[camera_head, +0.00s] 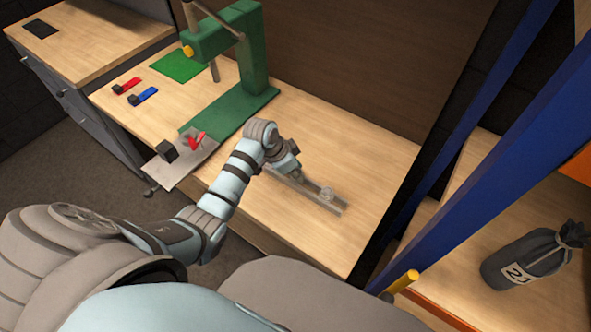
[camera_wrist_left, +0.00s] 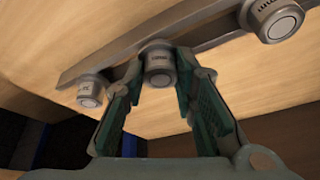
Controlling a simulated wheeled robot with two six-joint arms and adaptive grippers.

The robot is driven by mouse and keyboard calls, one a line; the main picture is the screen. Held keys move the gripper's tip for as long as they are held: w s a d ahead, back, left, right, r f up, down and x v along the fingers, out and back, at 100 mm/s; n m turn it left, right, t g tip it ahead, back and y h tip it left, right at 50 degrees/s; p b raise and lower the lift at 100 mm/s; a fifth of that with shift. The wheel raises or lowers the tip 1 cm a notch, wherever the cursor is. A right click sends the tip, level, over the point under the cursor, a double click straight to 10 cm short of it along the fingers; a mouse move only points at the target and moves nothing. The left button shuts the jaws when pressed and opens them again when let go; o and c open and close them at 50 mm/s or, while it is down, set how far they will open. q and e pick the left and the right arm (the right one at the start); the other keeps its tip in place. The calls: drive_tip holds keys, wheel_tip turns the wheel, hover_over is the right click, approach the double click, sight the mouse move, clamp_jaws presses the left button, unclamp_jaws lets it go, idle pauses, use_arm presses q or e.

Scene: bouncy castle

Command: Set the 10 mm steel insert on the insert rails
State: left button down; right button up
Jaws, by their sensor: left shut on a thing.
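The insert rails (camera_head: 333,204) are a narrow grey metal strip on the wooden bench. My left gripper (camera_head: 295,174) is at the strip's far-left end in the head view. In the left wrist view its fingers (camera_wrist_left: 158,77) are shut around a short grey steel cylinder (camera_wrist_left: 158,58), which overlaps the rails (camera_wrist_left: 207,42). I cannot tell whether it touches them, and its marking is too small to read. Two similar inserts sit along the rails, one at the right (camera_wrist_left: 275,17) and one at the left (camera_wrist_left: 90,91). My right gripper is not in view.
A green press (camera_head: 254,75) stands behind my arm. A metal plate (camera_head: 190,166) with a black block and a red part juts over the bench's front edge. Red (camera_head: 130,83) and blue (camera_head: 149,95) pieces lie farther left. A blue post (camera_head: 470,150) rises at right; a dark bag (camera_head: 528,262) lies beyond.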

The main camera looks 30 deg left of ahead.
use_arm(q)
drive_tip(key=shift+f, duration=0.15)
drive_tip(key=c, duration=1.2)
unclamp_jaws()
drive_tip(key=v, duration=1.2)
drive_tip(key=shift+w, duration=0.1)
